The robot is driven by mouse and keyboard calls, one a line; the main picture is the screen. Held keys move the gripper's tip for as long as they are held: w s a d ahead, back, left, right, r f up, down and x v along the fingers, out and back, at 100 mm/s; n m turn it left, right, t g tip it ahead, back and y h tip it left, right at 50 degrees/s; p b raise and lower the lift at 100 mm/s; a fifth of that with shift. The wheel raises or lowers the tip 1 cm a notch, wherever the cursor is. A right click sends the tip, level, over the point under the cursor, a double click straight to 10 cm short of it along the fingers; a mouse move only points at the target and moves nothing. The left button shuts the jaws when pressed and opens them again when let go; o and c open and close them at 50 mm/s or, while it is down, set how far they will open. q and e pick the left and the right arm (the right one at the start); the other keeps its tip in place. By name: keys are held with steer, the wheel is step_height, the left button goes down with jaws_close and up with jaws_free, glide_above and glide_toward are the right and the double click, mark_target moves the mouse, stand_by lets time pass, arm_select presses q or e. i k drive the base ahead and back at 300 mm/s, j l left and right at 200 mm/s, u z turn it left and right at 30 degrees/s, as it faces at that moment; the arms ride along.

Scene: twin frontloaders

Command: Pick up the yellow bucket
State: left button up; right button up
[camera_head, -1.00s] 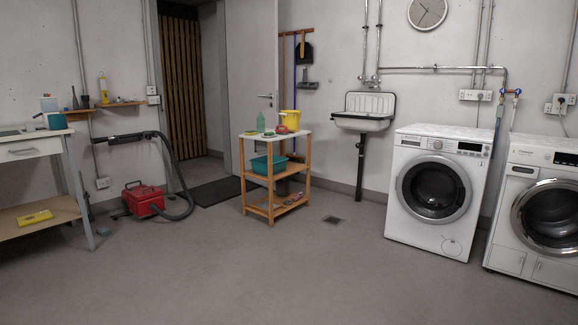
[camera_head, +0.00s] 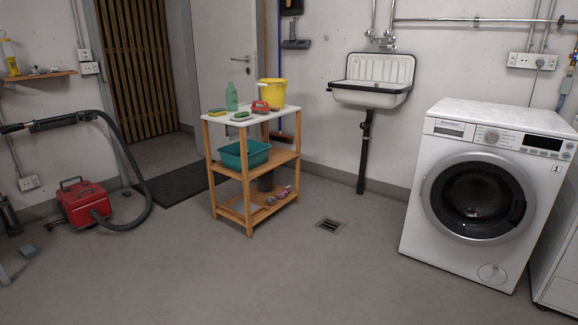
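The yellow bucket (camera_head: 272,93) stands upright on the white top of a wooden shelf cart (camera_head: 222,120), towards its back right corner. A red object (camera_head: 260,107) stands in front of the bucket and hides a small part of its lower side. A green bottle (camera_head: 231,97) stands to the left of the bucket, and sponge-like green items (camera_head: 240,116) lie near the front edge of the top. Neither of my grippers is in view.
A teal basin (camera_head: 244,154) sits on the cart's middle shelf. A red vacuum (camera_head: 87,204) with its hose stands at left. A wall sink (camera_head: 371,80) and a washing machine (camera_head: 484,195) are at right. The floor before the cart is clear, with a drain (camera_head: 330,226).

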mark_target(273, 95)
steer(key=i, duration=2.8)
